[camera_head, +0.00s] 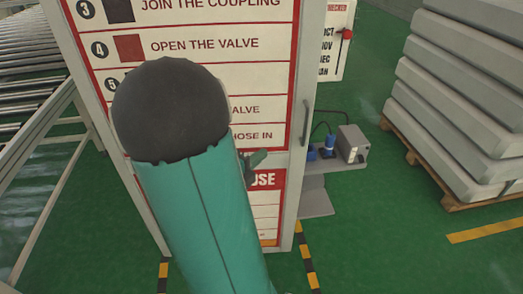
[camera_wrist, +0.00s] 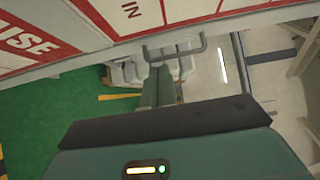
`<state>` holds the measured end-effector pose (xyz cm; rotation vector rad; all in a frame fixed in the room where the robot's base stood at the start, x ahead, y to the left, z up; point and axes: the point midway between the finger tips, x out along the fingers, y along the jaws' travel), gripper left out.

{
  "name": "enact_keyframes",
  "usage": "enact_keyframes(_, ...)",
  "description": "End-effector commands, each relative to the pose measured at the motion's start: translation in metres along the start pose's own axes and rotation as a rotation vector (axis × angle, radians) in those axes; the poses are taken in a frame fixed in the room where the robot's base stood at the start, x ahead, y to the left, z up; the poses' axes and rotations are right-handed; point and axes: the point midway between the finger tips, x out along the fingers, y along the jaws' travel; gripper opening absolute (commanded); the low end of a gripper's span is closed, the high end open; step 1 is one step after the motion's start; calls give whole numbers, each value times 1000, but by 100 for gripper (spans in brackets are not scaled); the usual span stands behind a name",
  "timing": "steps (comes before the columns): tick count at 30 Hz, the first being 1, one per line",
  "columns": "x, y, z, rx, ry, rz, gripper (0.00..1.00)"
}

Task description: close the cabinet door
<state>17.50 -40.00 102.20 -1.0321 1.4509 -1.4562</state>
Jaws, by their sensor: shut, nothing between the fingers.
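The cabinet door (camera_head: 268,48) is a white panel with red-framed printed instructions, standing upright in front of me in the head view. Its grey bar handle (camera_head: 308,122) is on the right edge; it also shows in the wrist view (camera_wrist: 178,52), near the panel's edge. My gripper (camera_head: 255,159) is mostly hidden behind my teal arm in the head view, close to the door's lower right part. In the wrist view my gripper's fingers (camera_wrist: 157,88) are together and empty, pointing toward the handle side. Contact with the door or handle cannot be told.
A grey box (camera_head: 353,143) and blue fittings (camera_head: 328,147) sit on a grey shelf right of the door. Stacked grey slabs (camera_head: 455,100) lie on a wooden pallet (camera_head: 425,170) farther right. A roller conveyor (camera_head: 30,100) stands left. Green floor is clear between door and pallet.

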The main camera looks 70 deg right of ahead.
Motion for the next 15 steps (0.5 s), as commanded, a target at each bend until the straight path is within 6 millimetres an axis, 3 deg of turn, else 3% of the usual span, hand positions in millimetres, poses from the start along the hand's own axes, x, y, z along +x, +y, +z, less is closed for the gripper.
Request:
enact_keyframes(11, 77, 0, -3, 1, 11, 0, 0)
enact_keyframes(15, 96, 0, 13, 1, 7, 0, 0)
